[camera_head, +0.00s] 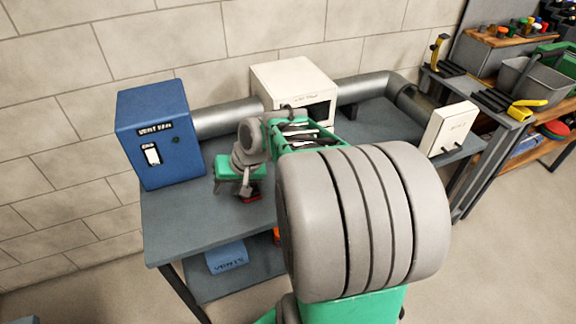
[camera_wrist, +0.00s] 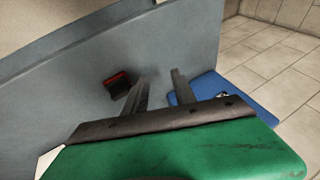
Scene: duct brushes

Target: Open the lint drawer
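A white box (camera_head: 290,80) with small lettering stands at the back middle of the bench. Its front has a dark area (camera_head: 320,112), partly hidden behind my arm. I cannot make out a drawer handle or tell whether the drawer is open. My gripper (camera_wrist: 164,78) is over the left part of the bench, in front of and to the left of the white box. In the wrist view its two dark fingers are apart with nothing between them. The white box does not show clearly in the wrist view.
A blue vent fan box (camera_head: 160,140) stands at the bench's left end. Grey duct (camera_head: 228,118) joins it to the white box. A white panel (camera_head: 450,128) stands at the right end. A small red-and-black object (camera_wrist: 118,85) lies on the bench (camera_wrist: 70,110). A blue bin (camera_head: 227,257) sits below.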

